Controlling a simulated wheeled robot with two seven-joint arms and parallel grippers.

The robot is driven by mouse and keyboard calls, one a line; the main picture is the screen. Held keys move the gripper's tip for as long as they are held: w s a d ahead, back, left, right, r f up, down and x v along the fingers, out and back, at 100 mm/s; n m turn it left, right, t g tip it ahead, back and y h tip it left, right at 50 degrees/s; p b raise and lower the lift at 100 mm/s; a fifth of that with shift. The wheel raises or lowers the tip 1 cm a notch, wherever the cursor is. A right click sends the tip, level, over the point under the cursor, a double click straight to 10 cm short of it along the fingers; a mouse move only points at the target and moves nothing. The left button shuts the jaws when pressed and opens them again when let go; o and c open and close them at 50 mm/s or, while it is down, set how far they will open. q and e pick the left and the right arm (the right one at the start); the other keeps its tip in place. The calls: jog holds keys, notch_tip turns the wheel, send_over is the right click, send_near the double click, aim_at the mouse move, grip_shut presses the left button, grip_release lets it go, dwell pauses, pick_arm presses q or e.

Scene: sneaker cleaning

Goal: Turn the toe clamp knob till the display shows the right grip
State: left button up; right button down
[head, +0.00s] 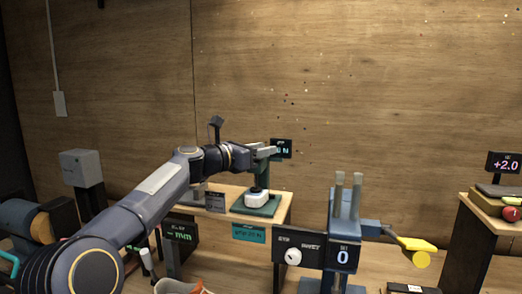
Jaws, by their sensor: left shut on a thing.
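The toe clamp is a green stand (262,180) with a white block (257,198) on its base, on a wooden shelf at centre. Its small dark display (283,148) stands behind my gripper; green characters ending in N show, but the number is partly hidden. My left gripper (268,152) reaches in from the left at the top of the stand and is shut on what looks like the toe clamp knob, mostly hidden by the fingers. A teal plate (249,233) on the shelf front bears lettering too small to read surely. My right gripper is out of view.
A blue device (343,232) with a white dial (293,256), a display reading 0 and a yellow-ended lever (416,246) stands front right. Part of a shoe (180,287) shows at the bottom edge.

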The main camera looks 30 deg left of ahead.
pick_arm(q)
jog(key=o, duration=1)
jog(key=b+v, duration=0.1)
jog(key=v, duration=0.7)
jog(key=shift+b, duration=0.35)
